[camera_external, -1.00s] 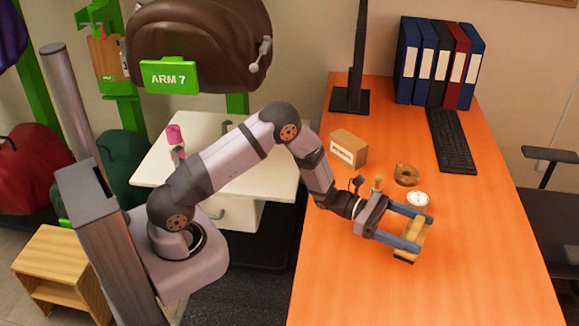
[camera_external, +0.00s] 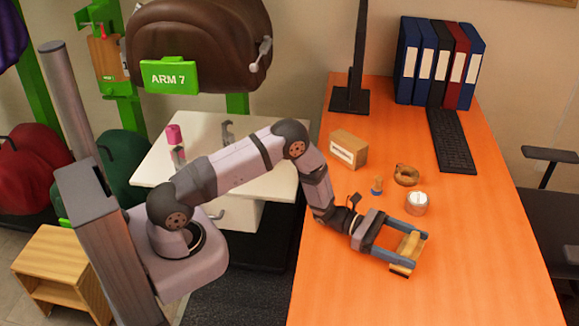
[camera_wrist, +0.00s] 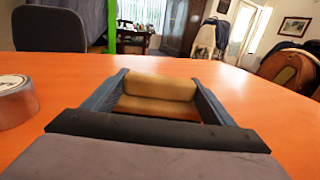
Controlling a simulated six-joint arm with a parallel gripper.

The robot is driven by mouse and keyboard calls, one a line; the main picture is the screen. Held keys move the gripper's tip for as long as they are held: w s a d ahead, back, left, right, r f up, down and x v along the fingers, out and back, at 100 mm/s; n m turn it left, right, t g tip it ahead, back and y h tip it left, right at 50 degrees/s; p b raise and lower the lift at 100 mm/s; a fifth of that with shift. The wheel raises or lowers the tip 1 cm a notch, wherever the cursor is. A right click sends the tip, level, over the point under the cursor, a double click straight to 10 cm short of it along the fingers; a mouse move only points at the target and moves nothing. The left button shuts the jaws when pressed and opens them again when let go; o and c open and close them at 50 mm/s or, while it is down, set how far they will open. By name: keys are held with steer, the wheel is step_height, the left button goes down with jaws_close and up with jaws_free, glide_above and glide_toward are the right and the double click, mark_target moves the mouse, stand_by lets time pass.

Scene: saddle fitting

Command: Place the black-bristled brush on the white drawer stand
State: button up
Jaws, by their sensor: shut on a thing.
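The brush (camera_external: 408,249) has a light wooden body, with a dark strip low on its near end. My gripper (camera_external: 416,252) is shut on it, one blue-grey finger at each end, over the orange desk. I cannot tell whether the brush touches the desk. In the wrist view the tan wooden body (camera_wrist: 160,87) spans the two fingers; its bristles are hidden there. The white drawer stand (camera_external: 205,128) is left of the desk, behind my arm, which covers part of its top and front.
On its top are a pink-capped bottle (camera_external: 175,141) and a grey metal piece (camera_external: 228,132). The near desk is clear.

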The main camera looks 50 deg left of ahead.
steer(key=shift+f, duration=0.1)
steer(key=o, duration=1.1)
steer(key=shift+o, duration=0.2)
steer(key=shift+a, duration=0.1)
